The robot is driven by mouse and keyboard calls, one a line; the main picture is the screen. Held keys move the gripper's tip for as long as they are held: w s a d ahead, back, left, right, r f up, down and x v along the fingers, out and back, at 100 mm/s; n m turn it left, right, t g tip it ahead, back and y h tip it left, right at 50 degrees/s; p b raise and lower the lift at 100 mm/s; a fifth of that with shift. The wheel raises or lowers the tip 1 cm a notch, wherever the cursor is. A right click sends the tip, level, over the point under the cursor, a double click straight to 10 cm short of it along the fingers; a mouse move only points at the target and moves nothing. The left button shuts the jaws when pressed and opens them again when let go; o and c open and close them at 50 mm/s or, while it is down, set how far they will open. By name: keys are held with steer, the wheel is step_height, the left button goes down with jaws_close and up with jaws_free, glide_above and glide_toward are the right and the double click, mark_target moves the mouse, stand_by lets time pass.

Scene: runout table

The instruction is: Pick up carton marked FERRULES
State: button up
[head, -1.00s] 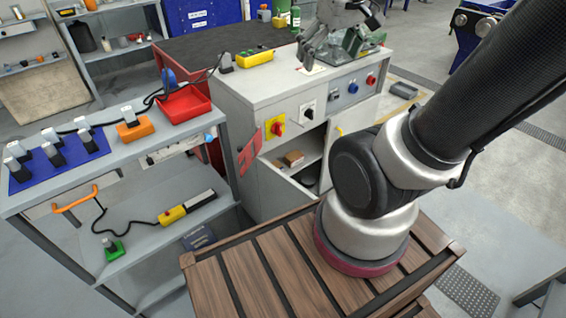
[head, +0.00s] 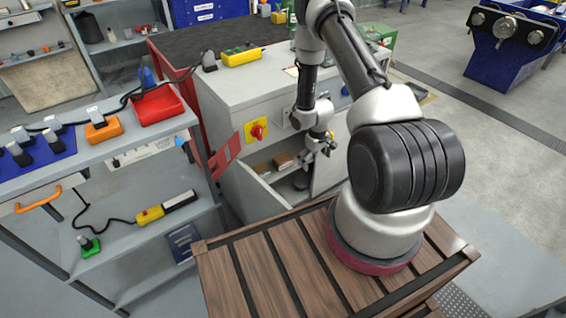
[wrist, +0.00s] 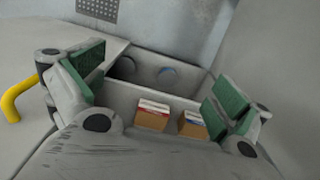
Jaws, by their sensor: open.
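Two small brown cartons lie side by side in an open compartment of the grey cabinet (head: 225,118). In the wrist view the left carton (wrist: 151,121) has a white top with a red stripe, and the right carton (wrist: 193,129) has a white top with a blue stripe. The lettering is too small to read, so I cannot tell which is marked FERRULES. My gripper (wrist: 160,82) is open and empty, its green-padded fingers spread above and to either side of the cartons. In the head view my gripper (head: 312,157) is at the cabinet's opening, right of the cartons.
A divider separates the cartons from dark round things (wrist: 125,68) farther back. A yellow handle (wrist: 20,92) is left of the compartment. A red-yellow switch (head: 257,131) is on the cabinet front. A grey shelf unit (head: 135,175) stands left; a slatted wooden top (head: 265,270) is in front.

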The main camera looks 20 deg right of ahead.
step_height(320, 180, down, 6)
steer(key=w+a+t, duration=0.1)
steer(key=w+t, duration=0.1)
steer(key=w, duration=0.1)
steer(key=n+t+y, duration=0.2)
steer(key=t+y, duration=0.1)
steer(key=t, duration=0.1)
glide_toward(286, 160)
steer(key=x, duration=0.5)
steer(key=shift+s+a+f, duration=0.1)
steer(key=shift+s+a, duration=0.05)
steer(key=shift+s, duration=0.15)
steer(key=x, duration=0.7)
steer(key=shift+w, duration=0.5)
steer(key=shift+c, duration=0.4)
steer(key=c, duration=0.9)
